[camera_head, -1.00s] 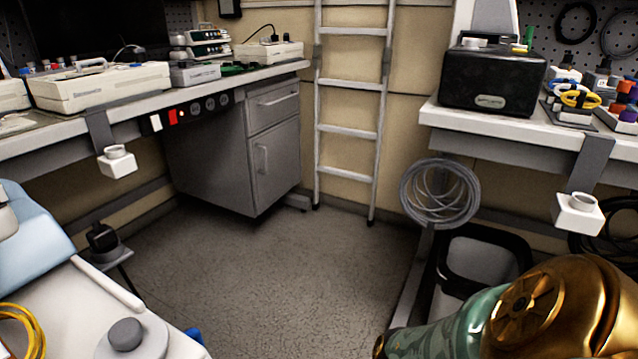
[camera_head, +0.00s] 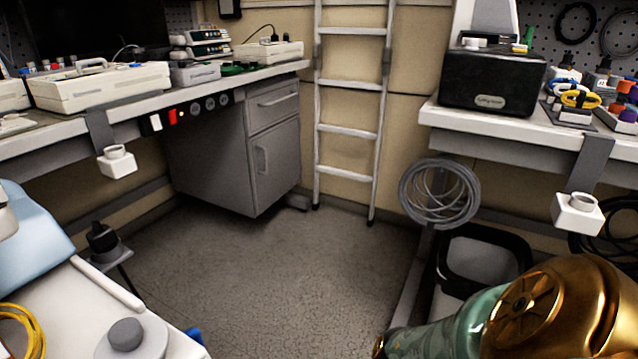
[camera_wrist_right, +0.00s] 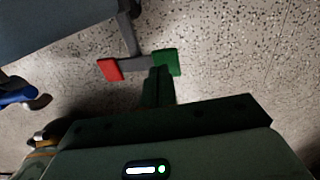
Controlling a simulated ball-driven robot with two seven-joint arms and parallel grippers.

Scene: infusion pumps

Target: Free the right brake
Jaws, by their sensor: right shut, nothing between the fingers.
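A foot pedal shows in the right wrist view, with a red pad (camera_wrist_right: 110,69) on the left and a green pad (camera_wrist_right: 167,63) on the right. A grey bar (camera_wrist_right: 136,63) joins the pads, and a grey post rises from it. My right gripper (camera_wrist_right: 159,72) is shut and empty, its fingertips at the lower left edge of the green pad. I cannot tell whether they touch it. The pedal and my right gripper are not visible in the head view; only my right arm shows there. My left gripper is in neither view.
Speckled floor (camera_wrist_right: 250,60) lies open right of the pedal. A grey-blue panel (camera_wrist_right: 50,25) is at upper left, with a blue part (camera_wrist_right: 15,92) below. In the head view, a black bin (camera_head: 485,255) stands under the right bench (camera_head: 500,125); a white cart top (camera_head: 65,300) is at lower left.

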